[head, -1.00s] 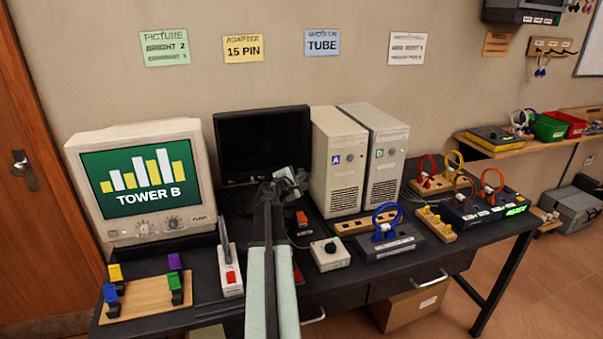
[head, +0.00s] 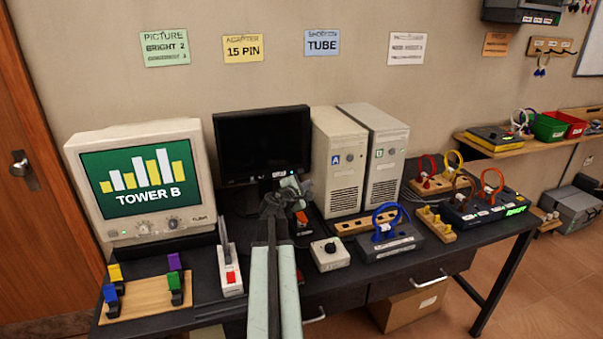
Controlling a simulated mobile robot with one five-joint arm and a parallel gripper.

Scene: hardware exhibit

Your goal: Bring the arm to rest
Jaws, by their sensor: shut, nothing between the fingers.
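My arm reaches up from the bottom middle of the head view, over the black desk. My gripper (head: 274,201) is at its far end, in front of the dark flat monitor (head: 262,143). It is small and partly hidden by my own arm links; it looks shut and empty. I cannot tell its exact height above the desk.
A CRT monitor (head: 142,181) showing "TOWER B" stands left. Two beige towers (head: 338,165) stand right of the flat monitor. A knob box (head: 330,254), a white switch box (head: 230,271) and a wooden board (head: 142,296) with coloured plugs lie near the desk's front.

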